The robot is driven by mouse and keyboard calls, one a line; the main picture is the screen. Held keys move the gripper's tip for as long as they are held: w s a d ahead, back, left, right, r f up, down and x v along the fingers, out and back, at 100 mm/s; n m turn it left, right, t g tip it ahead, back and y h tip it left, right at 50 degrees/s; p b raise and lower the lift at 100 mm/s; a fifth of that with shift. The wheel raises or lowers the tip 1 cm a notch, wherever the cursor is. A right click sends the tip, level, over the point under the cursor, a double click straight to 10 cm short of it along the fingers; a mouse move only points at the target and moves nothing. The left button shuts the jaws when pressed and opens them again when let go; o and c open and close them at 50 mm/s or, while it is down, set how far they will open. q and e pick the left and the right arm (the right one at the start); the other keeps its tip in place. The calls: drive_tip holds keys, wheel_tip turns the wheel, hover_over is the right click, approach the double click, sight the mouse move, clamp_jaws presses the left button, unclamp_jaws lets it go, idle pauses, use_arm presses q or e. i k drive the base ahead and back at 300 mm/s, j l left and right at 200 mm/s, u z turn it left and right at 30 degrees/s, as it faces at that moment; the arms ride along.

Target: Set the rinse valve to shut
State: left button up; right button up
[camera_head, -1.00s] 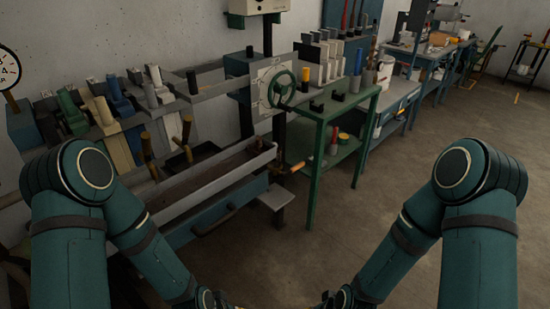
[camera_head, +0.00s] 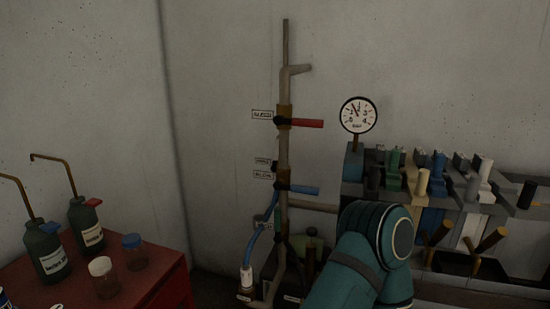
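A vertical pipe (camera_head: 284,150) stands against the wall and carries valves. The upper valve's red lever (camera_head: 307,123) points right, across the pipe. A lower valve's blue lever (camera_head: 304,190) also points right, across the pipe. The pipe's lower part shows a blue hose (camera_head: 257,240) and is partly crowded by other parts. Neither gripper is in view.
A round gauge (camera_head: 358,115) stands right of the pipe, above a row of coloured levers and blocks (camera_head: 425,185). A red cabinet (camera_head: 150,285) at lower left bears dark bottles (camera_head: 87,226) and small jars (camera_head: 134,252). My teal arm covers part of the lower right.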

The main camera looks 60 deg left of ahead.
sight(275, 158)
drive_tip(key=u, duration=2.45)
drive_tip(key=i, duration=0.05)
